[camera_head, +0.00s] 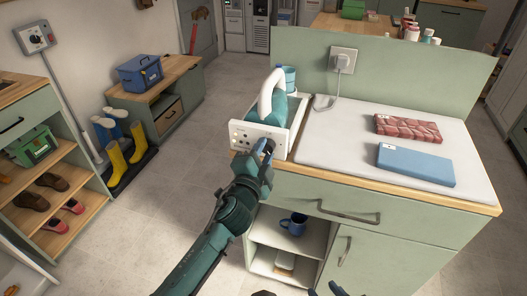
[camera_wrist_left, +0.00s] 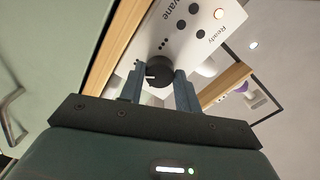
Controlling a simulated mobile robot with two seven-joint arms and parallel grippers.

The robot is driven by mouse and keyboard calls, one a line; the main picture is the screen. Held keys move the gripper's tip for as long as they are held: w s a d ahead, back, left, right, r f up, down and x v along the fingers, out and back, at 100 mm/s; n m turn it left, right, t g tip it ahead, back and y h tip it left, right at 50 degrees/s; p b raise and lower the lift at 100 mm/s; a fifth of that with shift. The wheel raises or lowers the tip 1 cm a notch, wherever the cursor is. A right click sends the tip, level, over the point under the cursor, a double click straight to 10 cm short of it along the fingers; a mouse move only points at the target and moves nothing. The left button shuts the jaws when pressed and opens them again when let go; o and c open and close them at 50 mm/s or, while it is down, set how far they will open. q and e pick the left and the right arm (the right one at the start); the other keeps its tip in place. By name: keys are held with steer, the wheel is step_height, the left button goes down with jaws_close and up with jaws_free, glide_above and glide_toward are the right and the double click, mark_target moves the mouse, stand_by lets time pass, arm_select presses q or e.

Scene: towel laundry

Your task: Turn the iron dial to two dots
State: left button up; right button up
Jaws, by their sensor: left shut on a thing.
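The iron, with a white handle and teal body (camera_head: 278,108), sits in a white station (camera_head: 243,134) at the counter's left end. The station's front panel (camera_wrist_left: 190,30) shows dot marks, dark round buttons, the word "Ready" and an orange light. My left gripper (camera_head: 268,149) is at this panel, its fingers shut on the black dial (camera_wrist_left: 156,71). A short white pointer line on the dial faces lower left in the wrist view. I cannot tell which dots it lines up with. At the head view's bottom edge, only a small part of my right gripper (camera_head: 337,289) shows.
A blue folded towel (camera_head: 415,164) and a red patterned one (camera_head: 407,128) lie on the white ironing pad (camera_head: 335,150) to the right. A cord runs to the wall socket (camera_head: 342,60).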

arm_select(q)
steer(key=shift+r+m, duration=0.1)
steer(key=shift+m, duration=1)
steer(key=o, duration=1)
steer(key=v, duration=1.3)
steer(key=shift+a, duration=0.1)
